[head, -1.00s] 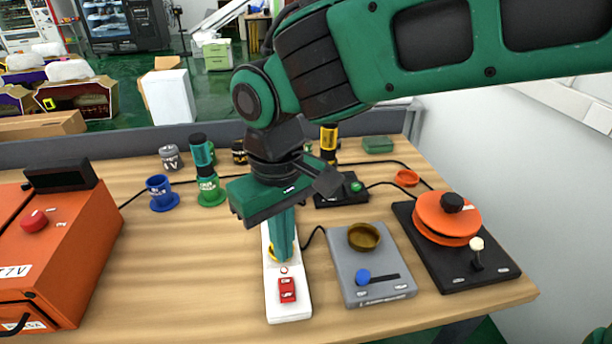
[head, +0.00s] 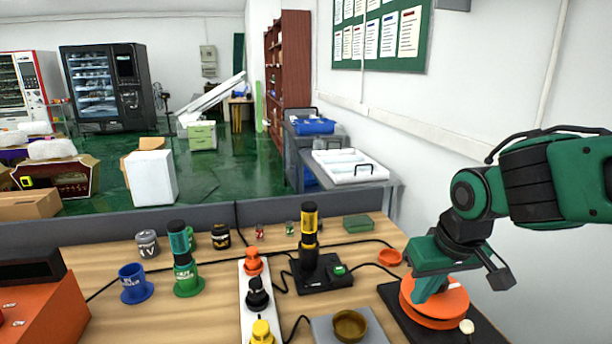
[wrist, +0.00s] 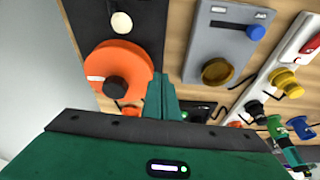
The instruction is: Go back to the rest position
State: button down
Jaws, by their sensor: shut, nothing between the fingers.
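My gripper (head: 432,287) is at the right of the head view, pointing down over the orange disc device (head: 437,303). Its fingers are together with nothing between them. In the wrist view my gripper (wrist: 160,100) shows its closed fingers, with the orange disc (wrist: 118,72) and its dark knob to their left. I cannot tell from these views how far the fingertips are above the disc.
The table (head: 195,325) holds a white strip (head: 243,290) with coloured plugs, a black-and-yellow bottle (head: 309,238) on a black base, a blue cup (head: 134,283), a green cup (head: 187,281), a brown bowl (head: 350,326) and an orange box (head: 40,310).

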jog(key=s+d+m, duration=0.1)
jog(key=d+m, duration=0.1)
jog(key=d, duration=0.5)
jog(key=s+d+f+m+g, duration=0.1)
jog(key=s+d+m+g, duration=0.1)
jog(key=s+d, duration=0.4)
jog(key=s+d+f+m+g, duration=0.1)
jog(key=s+d+m, duration=0.3)
jog(key=s, duration=0.7)
jog(key=shift+d+f+g+h, duration=0.2)
jog(key=shift+d+g+h, duration=0.15)
jog(key=shift+d, duration=0.6)
jog(key=shift+w+f, duration=0.25)
jog(key=shift+w, duration=0.4)
